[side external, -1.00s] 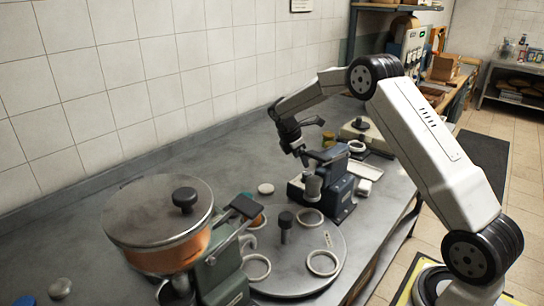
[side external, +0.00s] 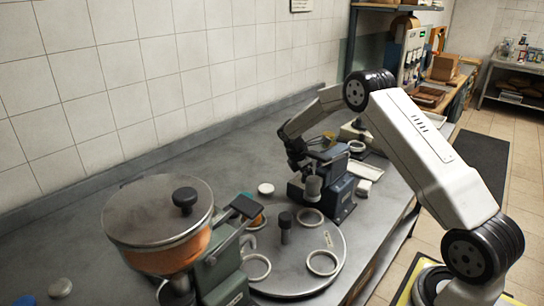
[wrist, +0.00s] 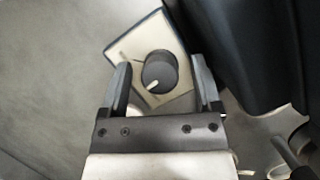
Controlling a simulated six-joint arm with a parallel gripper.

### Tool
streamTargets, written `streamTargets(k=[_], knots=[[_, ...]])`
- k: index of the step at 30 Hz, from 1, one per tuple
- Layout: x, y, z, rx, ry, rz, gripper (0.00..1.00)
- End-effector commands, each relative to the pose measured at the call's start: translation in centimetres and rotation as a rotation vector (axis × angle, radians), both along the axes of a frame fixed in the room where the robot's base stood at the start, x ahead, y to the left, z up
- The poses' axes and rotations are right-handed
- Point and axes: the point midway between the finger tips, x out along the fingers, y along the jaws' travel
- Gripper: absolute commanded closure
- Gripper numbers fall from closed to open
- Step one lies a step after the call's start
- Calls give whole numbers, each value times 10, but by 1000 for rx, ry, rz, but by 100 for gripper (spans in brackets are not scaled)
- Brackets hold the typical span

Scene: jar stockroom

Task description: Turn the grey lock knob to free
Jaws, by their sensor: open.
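The grey lock knob (wrist: 166,67) shows in the wrist view as a dark round cap with a white pointer mark toward its lower left. It sits on a cream plate (wrist: 128,48) with small markings too blurred to read. My gripper (wrist: 160,64) is open, with one finger at the left and one at the right of the knob. Gaps show between the fingers and the knob; I cannot tell how far down they reach. In the side view my gripper (side external: 298,162) is over the left side of the blue machine (side external: 341,196), and I cannot make out the knob there.
A dark body (wrist: 235,50) stands close at the right of my gripper in the wrist view. A round turntable (side external: 300,278) with several rings and a hopper with a lid (side external: 150,205) stand in front of the machine. The tiled wall runs behind.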

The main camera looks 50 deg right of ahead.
Motion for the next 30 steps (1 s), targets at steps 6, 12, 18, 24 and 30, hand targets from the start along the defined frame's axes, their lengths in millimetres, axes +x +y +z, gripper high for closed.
streamTargets(k=[6, 12, 18, 24, 30], knots=[[-1, -1, -3, 0, 0, 0, 19], [0, -1, -2, 0, 0, 0, 44], [0, -1, -2, 0, 0, 0, 100], [0, -1, -2, 0, 0, -25, 100], [0, -1, -2, 0, 0, -169, 100]])
